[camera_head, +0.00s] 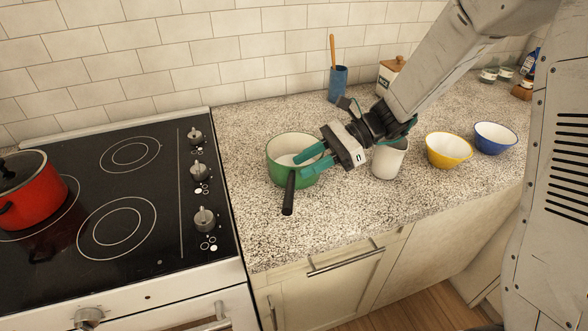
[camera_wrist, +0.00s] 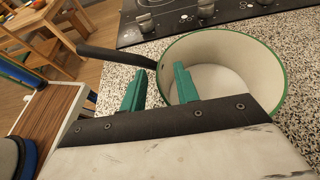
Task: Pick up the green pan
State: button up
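The green pan (camera_head: 277,172) stands on the speckled counter, right of the stove. It has a pale inside, and its black handle (camera_head: 289,195) points toward the front of the counter. My gripper (camera_head: 304,161) is open at the pan's right side, its teal fingers apart at the rim. In the wrist view, the gripper (camera_wrist: 160,85) has one finger in front of the pan's (camera_wrist: 240,65) interior and the other outside the rim, near the handle (camera_wrist: 115,56). Whether the fingers touch the pan is not clear.
A white cup (camera_head: 388,160) stands just right of the pan, partly behind my gripper. A yellow bowl (camera_head: 448,150) and a blue bowl (camera_head: 494,138) are farther right. A blue utensil holder (camera_head: 338,84) stands behind. A red pot (camera_head: 32,190) sits on the stove (camera_head: 150,240).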

jog(key=shift+a+f, duration=0.1)
jog(key=shift+a, duration=0.15)
grip_shut()
jog(key=shift+s, duration=0.1)
dwell(1.2)
